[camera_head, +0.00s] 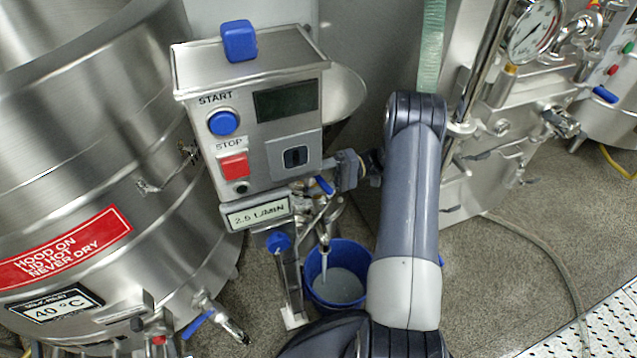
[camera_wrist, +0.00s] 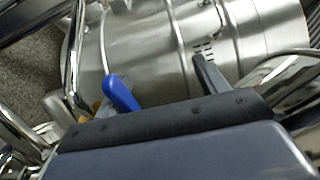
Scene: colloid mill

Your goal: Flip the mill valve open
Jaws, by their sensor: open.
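The mill's control box (camera_head: 250,125) has a blue START button, a red STOP button and a dark display. A small blue valve handle (camera_head: 324,185) shows just below its right lower corner, above the spout. In the wrist view a blue handle (camera_wrist: 121,93) sticks up at the left, by the edge of my gripper. My gripper (camera_head: 347,169) is beside the valve handle on its right, jaws open. One dark finger (camera_wrist: 208,76) shows in the wrist view; the other is not clearly seen. I cannot tell whether the gripper touches the handle.
A blue bucket (camera_head: 337,290) with greyish liquid stands on the floor below the spout. A large steel vessel (camera_head: 90,150) with a red warning label fills the left. Steel machinery with a gauge (camera_head: 533,30) stands at the right. A hose (camera_head: 548,258) lies on the floor.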

